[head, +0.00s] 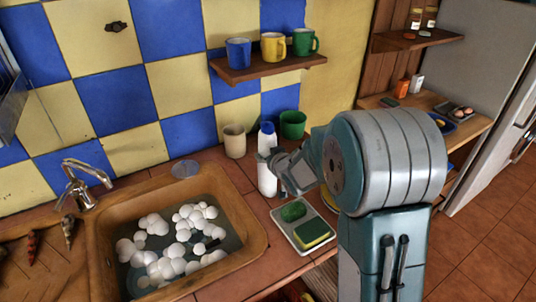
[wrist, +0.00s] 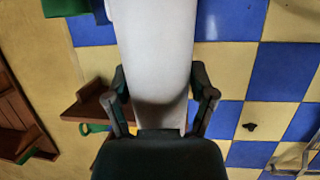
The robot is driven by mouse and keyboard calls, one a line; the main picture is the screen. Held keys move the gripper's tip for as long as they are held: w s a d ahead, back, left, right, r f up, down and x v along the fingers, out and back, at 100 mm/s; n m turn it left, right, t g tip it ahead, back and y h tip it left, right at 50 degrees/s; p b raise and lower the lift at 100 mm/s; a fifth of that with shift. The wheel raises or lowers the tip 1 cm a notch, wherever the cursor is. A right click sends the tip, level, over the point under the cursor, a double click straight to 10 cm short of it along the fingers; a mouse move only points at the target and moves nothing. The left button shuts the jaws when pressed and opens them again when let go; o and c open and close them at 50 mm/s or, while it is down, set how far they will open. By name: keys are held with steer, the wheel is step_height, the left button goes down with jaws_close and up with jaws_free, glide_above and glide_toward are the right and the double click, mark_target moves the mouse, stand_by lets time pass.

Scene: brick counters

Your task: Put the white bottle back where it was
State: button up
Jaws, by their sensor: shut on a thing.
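The white bottle (head: 267,165) with a blue cap stands upright in the head view, over the counter between the beige cup and the green cup. My gripper (head: 281,172) reaches it from the right and is shut on it. In the wrist view the bottle (wrist: 152,60) fills the upper middle, between the two fingers of my gripper (wrist: 160,105). I cannot tell whether the bottle's base touches the counter.
A beige cup (head: 234,141) is left of the bottle and a green cup (head: 293,124) behind it. A tray (head: 288,232) with sponges lies in front. A sink (head: 245,212) with foam is at the left. A shelf (head: 262,71) with mugs hangs above.

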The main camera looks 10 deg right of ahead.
steer(key=o, duration=1.1)
steer(key=shift+c, duration=0.2)
steer(key=s+d+r+m+g+h, duration=0.15)
steer(key=s+r, duration=0.25)
steer(key=s, duration=0.4)
steer(key=s+d+r+h, duration=0.2)
steer(key=s+d+r, duration=0.15)
steer(key=s, duration=0.45)
steer(key=s+a+r+g, duration=0.1)
steer(key=s+a+g, duration=0.1)
steer(key=s, duration=0.8)
steer(key=s+a+r+g, duration=0.1)
steer(key=s+a+g, duration=0.2)
steer(key=s, duration=0.7)
steer(key=shift+s+r+g+y, duration=0.2)
steer(key=shift+g+y, duration=0.25)
steer(key=shift+g, duration=0.4)
